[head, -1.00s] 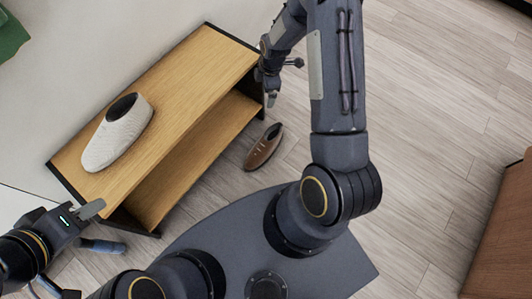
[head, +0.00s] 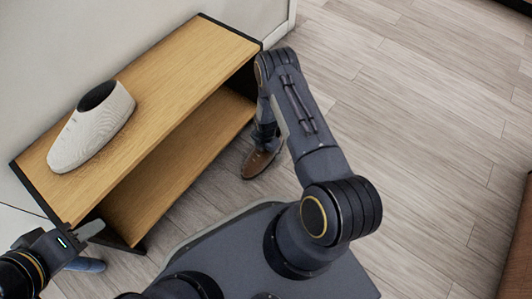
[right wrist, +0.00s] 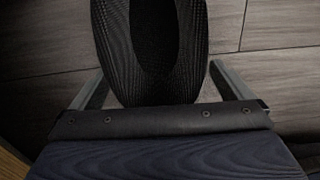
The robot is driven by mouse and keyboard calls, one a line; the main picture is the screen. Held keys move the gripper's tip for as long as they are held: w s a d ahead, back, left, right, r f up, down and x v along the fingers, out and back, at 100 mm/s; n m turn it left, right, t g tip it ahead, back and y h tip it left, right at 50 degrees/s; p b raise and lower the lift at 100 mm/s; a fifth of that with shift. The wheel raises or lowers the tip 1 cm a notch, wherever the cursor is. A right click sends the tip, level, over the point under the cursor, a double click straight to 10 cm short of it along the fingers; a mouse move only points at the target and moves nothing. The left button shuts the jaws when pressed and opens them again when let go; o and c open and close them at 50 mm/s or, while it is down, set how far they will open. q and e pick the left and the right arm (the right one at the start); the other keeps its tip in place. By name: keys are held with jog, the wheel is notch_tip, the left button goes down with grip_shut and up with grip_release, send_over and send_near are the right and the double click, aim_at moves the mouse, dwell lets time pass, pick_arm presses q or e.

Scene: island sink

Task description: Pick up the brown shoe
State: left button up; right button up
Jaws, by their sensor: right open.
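The brown shoe (head: 256,163) is on the floor by the right end of the wooden shelf unit. In the head view my right gripper (head: 265,133) is down at the shoe and hides part of it. In the right wrist view the shoe (right wrist: 187,50) looks dark, with its opening toward the camera. My right gripper (right wrist: 156,70) is open, one finger on each side of the shoe; I see no clear contact. My left gripper (head: 93,230) is at the lower left, near the shelf's front corner. Its finger gap cannot be made out.
The wooden shelf unit (head: 185,85) stands along the wall. A white shoe (head: 92,130) sits on its top. A bluish object (head: 85,264) lies on the floor below my left gripper, partly hidden. Bare floor is at right; a brown furniture piece (head: 520,250) is at the right edge.

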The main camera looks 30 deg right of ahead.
jog(key=shift+f, duration=0.55)
jog(key=c, duration=1.3)
jog(key=shift+o, duration=0.2)
jog(key=shift+r, duration=0.1)
